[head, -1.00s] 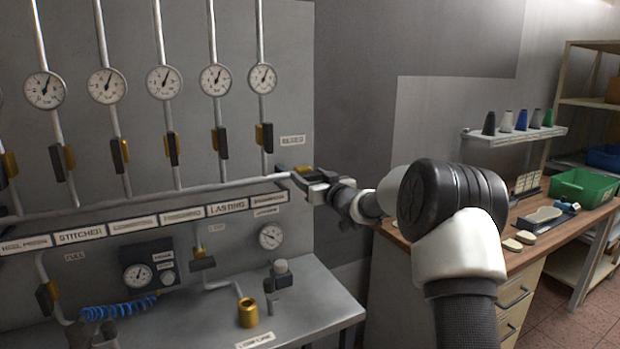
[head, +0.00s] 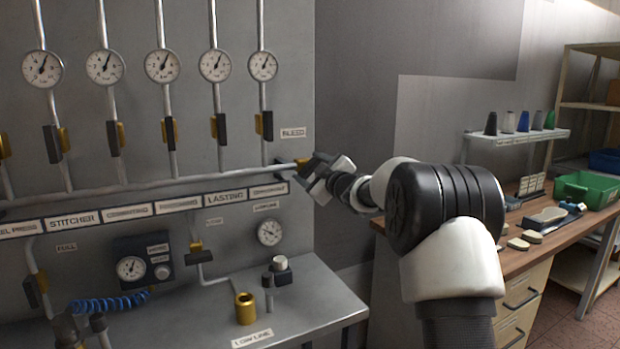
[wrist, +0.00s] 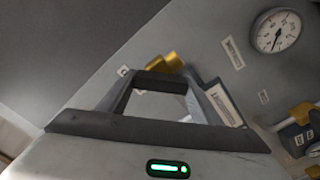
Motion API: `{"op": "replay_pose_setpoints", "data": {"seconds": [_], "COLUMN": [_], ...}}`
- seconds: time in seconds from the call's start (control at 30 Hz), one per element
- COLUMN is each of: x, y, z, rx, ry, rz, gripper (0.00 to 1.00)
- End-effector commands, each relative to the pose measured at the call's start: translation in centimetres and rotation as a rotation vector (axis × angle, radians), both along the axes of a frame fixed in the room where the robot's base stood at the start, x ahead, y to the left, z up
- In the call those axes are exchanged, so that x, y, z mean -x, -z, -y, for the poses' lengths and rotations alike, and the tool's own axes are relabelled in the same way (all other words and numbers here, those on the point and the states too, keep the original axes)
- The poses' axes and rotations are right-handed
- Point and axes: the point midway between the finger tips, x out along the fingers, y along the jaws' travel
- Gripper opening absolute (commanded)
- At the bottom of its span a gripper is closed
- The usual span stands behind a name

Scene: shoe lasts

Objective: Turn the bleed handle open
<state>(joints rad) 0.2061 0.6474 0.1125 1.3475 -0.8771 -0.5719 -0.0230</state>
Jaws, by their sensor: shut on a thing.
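The bleed handle (head: 303,162) is a small yellow piece at the right end of the horizontal pipe, under the "BLEED" label (head: 293,133). My gripper (head: 311,165) is at that pipe end, tilted, and shut on the handle. Its jaws hide part of the handle and valve. In the wrist view the yellow handle (wrist: 165,62) shows at the tips of my dark fingers (wrist: 160,78). How far the handle is turned is hard to tell.
The horizontal pipe (head: 150,188) runs left, with several vertical pipes, valves and gauges (head: 263,66) above it. A grey bench (head: 310,303) with a brass cup (head: 245,307) lies below. A wooden workbench (head: 535,253) with a green bin (head: 588,188) stands right.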

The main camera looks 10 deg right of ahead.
Motion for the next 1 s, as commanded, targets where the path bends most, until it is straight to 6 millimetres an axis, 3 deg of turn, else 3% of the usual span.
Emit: {"op": "replay_pose_setpoints", "data": {"seconds": [0.6,1.0], "x": [0.05,0.04], "y": [0.53,0.51], "z": [-0.16,-0.14], "rx": [0.541,0.756], "ry": [0.000,-0.001], "rz": [0.176,0.245], "gripper": [0.36,0.36]}}
